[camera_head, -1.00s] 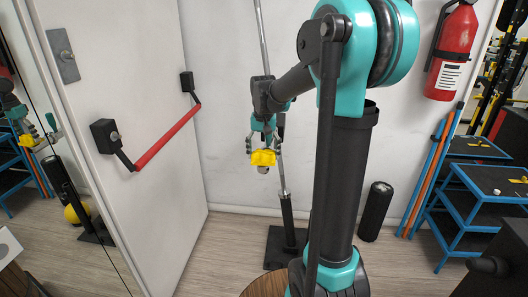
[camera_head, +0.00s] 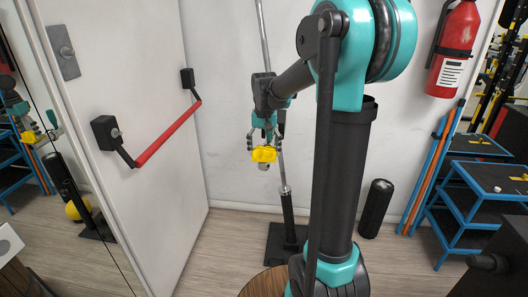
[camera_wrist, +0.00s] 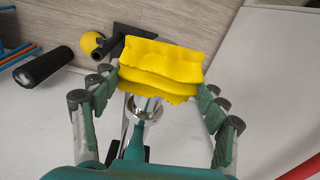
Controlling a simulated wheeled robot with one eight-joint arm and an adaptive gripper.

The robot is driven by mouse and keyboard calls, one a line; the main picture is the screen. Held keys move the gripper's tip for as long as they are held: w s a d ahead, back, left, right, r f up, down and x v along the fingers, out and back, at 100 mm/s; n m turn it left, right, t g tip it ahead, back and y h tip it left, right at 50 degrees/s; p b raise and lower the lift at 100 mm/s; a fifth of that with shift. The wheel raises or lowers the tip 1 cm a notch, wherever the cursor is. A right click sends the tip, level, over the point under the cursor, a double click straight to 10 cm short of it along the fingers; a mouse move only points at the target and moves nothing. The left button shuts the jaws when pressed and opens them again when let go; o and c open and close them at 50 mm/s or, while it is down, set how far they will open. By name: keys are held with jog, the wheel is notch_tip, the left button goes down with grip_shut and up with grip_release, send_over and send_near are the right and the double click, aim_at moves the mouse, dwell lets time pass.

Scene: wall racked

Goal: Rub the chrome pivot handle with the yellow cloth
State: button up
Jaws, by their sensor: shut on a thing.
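The yellow cloth (camera_head: 264,154) is bunched in my gripper (camera_head: 263,140), low in front of the white wall. In the wrist view the folded cloth (camera_wrist: 160,62) spans between the fingers of my gripper (camera_wrist: 157,82). A chrome bar (camera_head: 281,170) rises at a slight tilt from a dark sleeve on a black base; it passes just right of the cloth in the head view. In the wrist view a chrome shaft with a round collar (camera_wrist: 145,108) shows below the cloth. The cloth hides part of it. I cannot tell whether the cloth touches it.
A white door with a red push bar (camera_head: 168,134) stands left. A black cylinder (camera_head: 375,208) stands by the wall at right, near a blue shelf rack (camera_head: 470,215). A red extinguisher (camera_head: 452,50) hangs above. A yellow ball (camera_wrist: 92,42) shows near the black base.

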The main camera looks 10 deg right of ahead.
jog(key=shift+w+d+f, duration=0.1)
jog(key=shift+w+d, duration=0.2)
jog(key=shift+w, duration=0.55)
jog(key=shift+w+d+f, duration=0.1)
jog(key=shift+w+d, duration=0.2)
jog(key=shift+w, duration=0.55)
jog(key=shift+r, duration=0.25)
jog(key=shift+r, duration=0.3)
jog(key=shift+w+d, duration=0.3)
jog(key=shift+w, duration=0.45)
jog(key=shift+s+a+f, duration=0.1)
jog(key=shift+s+a, duration=0.25)
jog(key=shift+s, duration=0.65)
jog(key=shift+s+a+f, duration=0.1)
jog(key=shift+s+a, duration=0.25)
jog(key=shift+s, duration=0.6)
jog(key=shift+s+a+f, duration=0.1)
jog(key=shift+s+a, duration=0.25)
jog(key=shift+s, duration=0.65)
